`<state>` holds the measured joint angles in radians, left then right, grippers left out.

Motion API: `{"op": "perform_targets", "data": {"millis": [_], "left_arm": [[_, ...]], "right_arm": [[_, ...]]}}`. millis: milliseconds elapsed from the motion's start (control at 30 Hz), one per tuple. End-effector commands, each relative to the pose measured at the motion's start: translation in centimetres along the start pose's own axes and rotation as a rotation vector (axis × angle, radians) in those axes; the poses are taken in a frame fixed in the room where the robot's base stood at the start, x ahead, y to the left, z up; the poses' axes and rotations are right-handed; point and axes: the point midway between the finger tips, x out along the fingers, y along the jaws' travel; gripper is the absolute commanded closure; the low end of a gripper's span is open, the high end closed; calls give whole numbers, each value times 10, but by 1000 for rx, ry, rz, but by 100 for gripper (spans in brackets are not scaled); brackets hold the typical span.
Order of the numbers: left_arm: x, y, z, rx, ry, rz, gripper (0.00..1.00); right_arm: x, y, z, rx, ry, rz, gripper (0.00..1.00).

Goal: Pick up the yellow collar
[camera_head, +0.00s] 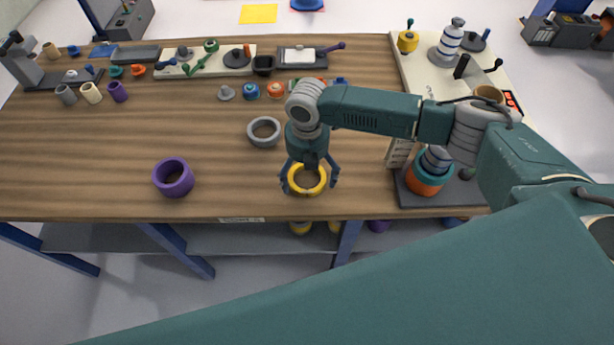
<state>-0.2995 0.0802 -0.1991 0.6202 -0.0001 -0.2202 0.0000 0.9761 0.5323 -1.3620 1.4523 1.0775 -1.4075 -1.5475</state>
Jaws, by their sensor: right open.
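The yellow collar (307,191) is a ring lying on the wooden table (140,130) near its front edge. My right gripper (309,180) points down right over it in the head view. Its blue fingers are open, one on the left and one on the right of the ring. I cannot tell whether they touch it. The gripper body covers part of the collar's far rim. My left gripper is not in view.
A grey ring (264,132) lies behind the collar, and a purple ring (173,178) lies to the left. An orange and teal roller stack (428,176) stands on a grey base at the right. Small parts line the back. The table between the two rings is clear.

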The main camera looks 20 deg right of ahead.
Motion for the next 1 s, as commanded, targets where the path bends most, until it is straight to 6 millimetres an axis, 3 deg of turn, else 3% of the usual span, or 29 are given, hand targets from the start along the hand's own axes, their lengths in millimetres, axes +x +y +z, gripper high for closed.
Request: {"op": "perform_targets", "data": {"millis": [67,300,733,867,1000], "left_arm": [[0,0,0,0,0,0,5],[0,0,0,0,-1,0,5],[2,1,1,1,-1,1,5],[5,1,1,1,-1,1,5],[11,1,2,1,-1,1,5]], "right_arm": [[0,0,0,0,0,0,7],[0,0,0,0,0,0,51],[-9,1,0,1,0,2,52],[-26,1,0,0,-2,3,52],[-57,2,1,-1,-4,6,52]]}}
